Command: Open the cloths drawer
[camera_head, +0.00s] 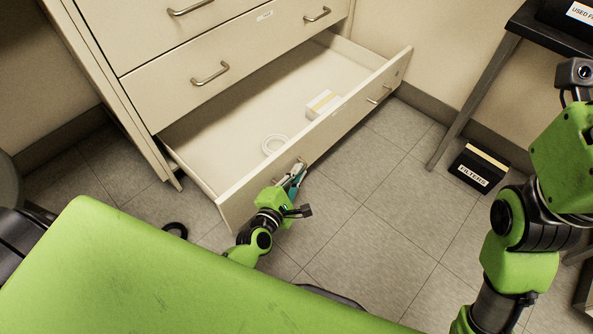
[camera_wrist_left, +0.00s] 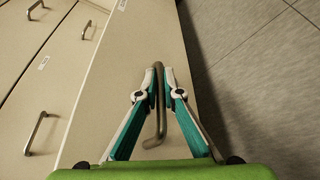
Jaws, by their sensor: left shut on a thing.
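The cloths drawer (camera_head: 245,205) appears to be the bottom drawer of the beige cabinet, and it stands pulled far out. A small pale box (camera_head: 322,104) and a white ring (camera_head: 274,145) lie inside it. My left gripper (camera_head: 296,174) is at the near end of the drawer front, its teal fingers shut on a metal bar handle. In the left wrist view, the handle (camera_wrist_left: 161,125) runs between the fingertips of the left gripper (camera_wrist_left: 157,82). A second handle (camera_head: 378,97) on the same front is free. My right arm shows at the right, but its fingers are out of view.
The upper drawers (camera_head: 200,85) of the cabinet are shut. A black box labelled FILTERS (camera_head: 478,168) stands on the tiled floor near a dark table (camera_head: 480,90). Open floor (camera_head: 385,190) lies in front of the drawer.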

